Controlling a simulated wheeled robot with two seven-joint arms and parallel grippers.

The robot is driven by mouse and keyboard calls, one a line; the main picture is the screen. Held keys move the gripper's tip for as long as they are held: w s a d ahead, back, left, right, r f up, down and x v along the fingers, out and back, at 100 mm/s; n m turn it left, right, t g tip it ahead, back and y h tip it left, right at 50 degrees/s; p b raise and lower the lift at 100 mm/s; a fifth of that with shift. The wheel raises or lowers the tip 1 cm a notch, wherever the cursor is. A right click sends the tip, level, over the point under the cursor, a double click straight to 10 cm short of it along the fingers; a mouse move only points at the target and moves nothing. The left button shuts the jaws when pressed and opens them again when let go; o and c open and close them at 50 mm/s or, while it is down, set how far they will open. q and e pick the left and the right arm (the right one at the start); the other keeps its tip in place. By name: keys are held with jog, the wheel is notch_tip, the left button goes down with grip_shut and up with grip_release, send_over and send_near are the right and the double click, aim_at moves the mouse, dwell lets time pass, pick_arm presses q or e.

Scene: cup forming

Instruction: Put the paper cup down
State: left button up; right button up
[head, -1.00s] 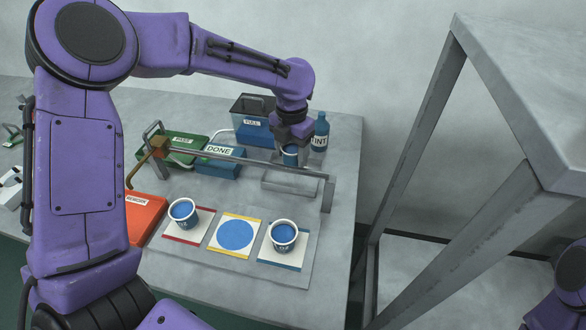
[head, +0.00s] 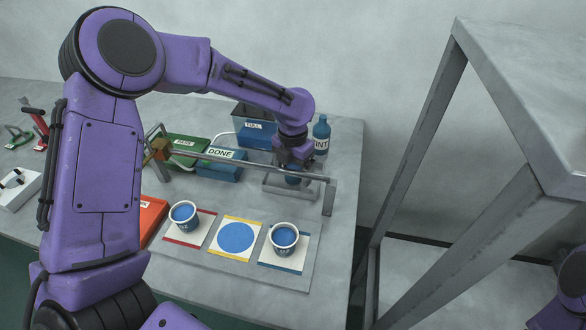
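My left gripper (head: 294,164) points down behind the grey rail. It appears shut on a paper cup (head: 292,181), which is blue where it shows. The gripper and rail hide most of that cup, and I cannot tell if it touches the grey fixture (head: 271,187) below. My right gripper is out of view.
A grey rail (head: 245,166) spans the table before my gripper. An orange tray (head: 150,217) is at left; a metal frame (head: 490,105) stands at right.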

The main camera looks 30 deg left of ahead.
pick_arm(q)
jog(key=shift+r, duration=0.1)
notch_tip(320, 180, up, 12)
dwell(0.5)
